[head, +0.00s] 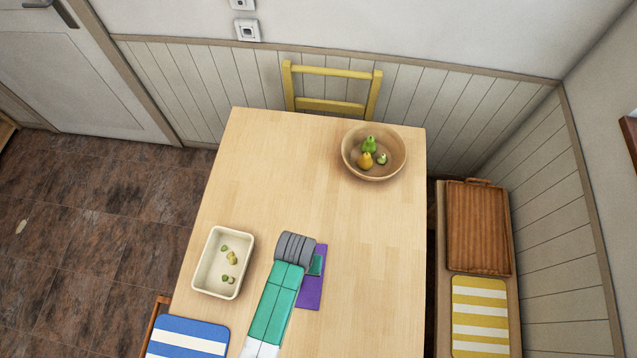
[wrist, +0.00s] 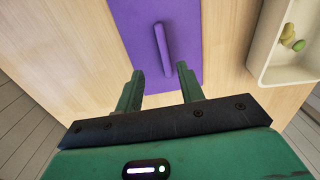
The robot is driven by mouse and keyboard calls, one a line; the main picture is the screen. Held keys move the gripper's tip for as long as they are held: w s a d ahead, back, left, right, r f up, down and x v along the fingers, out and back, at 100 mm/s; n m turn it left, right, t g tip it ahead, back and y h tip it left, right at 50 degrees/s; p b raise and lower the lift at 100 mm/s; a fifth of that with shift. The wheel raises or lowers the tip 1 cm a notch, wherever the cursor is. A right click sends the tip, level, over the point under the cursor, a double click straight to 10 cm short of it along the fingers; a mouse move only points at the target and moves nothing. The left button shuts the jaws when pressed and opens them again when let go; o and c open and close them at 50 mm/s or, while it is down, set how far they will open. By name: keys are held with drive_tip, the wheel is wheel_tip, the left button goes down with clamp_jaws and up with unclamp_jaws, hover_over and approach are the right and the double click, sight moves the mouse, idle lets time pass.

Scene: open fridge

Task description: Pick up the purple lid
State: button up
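The purple lid (head: 312,292) lies flat on the wooden table, partly hidden by my arm in the head view. In the wrist view the lid (wrist: 191,22) fills the upper middle, with a raised bar handle (wrist: 163,49) along its centre. My gripper (wrist: 161,76) is open and empty, its two green fingers apart. The fingertips appear over the lid near the close end of the handle, one to each side of the handle's line. In the head view my gripper (head: 316,265) is mostly hidden by my wrist; I cannot tell its exact height above the lid.
A cream tray (head: 202,258) with small green fruits stands left of my arm; it also shows in the wrist view (wrist: 262,48). A wooden bowl (head: 347,165) with fruit stands at the table's far right. The table right of the lid is clear. A yellow chair (head: 332,105) stands behind.

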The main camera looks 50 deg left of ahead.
drive_tip(key=shift+s+a+f, duration=0.15)
drive_tip(key=shift+a+f, duration=0.05)
drive_tip(key=shift+f, duration=0.85)
drive_tip(key=f, duration=0.1)
drive_tip(key=f+b, duration=0.1)
drive_tip(key=f, duration=0.3)
drive_tip(key=shift+a+f, duration=0.25)
clamp_jaws()
